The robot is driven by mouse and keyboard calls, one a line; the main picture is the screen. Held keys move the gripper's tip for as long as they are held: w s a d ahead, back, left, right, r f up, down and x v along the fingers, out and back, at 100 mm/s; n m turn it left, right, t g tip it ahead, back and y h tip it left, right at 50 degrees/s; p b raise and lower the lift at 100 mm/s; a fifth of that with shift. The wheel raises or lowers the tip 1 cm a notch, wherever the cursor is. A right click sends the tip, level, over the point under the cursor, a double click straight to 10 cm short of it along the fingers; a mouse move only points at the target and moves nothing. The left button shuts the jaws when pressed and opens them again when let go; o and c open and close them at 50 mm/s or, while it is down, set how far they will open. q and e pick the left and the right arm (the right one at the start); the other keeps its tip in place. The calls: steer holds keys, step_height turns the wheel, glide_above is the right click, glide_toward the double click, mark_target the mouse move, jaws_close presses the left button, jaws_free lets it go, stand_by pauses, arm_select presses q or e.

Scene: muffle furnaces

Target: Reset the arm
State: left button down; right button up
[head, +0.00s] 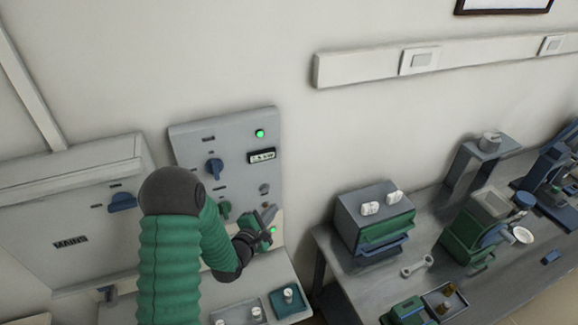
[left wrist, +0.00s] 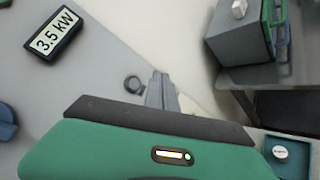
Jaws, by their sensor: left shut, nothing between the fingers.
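My left arm rises from the bottom of the head view and bends right. My left gripper (head: 268,214) is shut and empty in front of the lower right of the grey control panel (head: 190,141). In the left wrist view the closed fingers (left wrist: 161,88) point at the panel, beside a dark round ring-like part (left wrist: 133,84). Whether they touch the panel I cannot tell. The panel carries a blue knob (head: 214,167), a green knob (head: 225,209), a lit green lamp (head: 260,133) and a display (left wrist: 55,34) reading 3.5 kW. My right gripper is not in view.
A grey box marked MAINS (head: 70,241) with a blue handle (head: 122,202) is left of the panel. A teal tray (head: 277,308) is below the gripper. On the right, a bench (head: 340,262) holds a small grey-green furnace (head: 350,219) and other equipment.

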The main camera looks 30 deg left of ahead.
arm_select(q)
steer(key=s+d+f+m+g+b, duration=0.4)
steer(key=d+f+m+g+b, duration=0.25)
steer(key=m, duration=0.45)
steer(key=s+d+f+m+g+b, duration=0.1)
steer(key=s+d+m+g+b, duration=0.1)
steer(key=s+m, duration=0.5)
steer(key=s+d+f+m+g+h+b, duration=0.1)
steer(key=s+d+f+m+g+b, duration=0.1)
steer(key=s+d+m+g, duration=0.2)
steer(key=shift+s+d+f+m, duration=0.2)
steer(key=shift+s+d+m, duration=1.4)
steer(key=shift+s, duration=1.85)
steer(key=shift+d, duration=0.2)
steer(key=shift+a, duration=0.25)
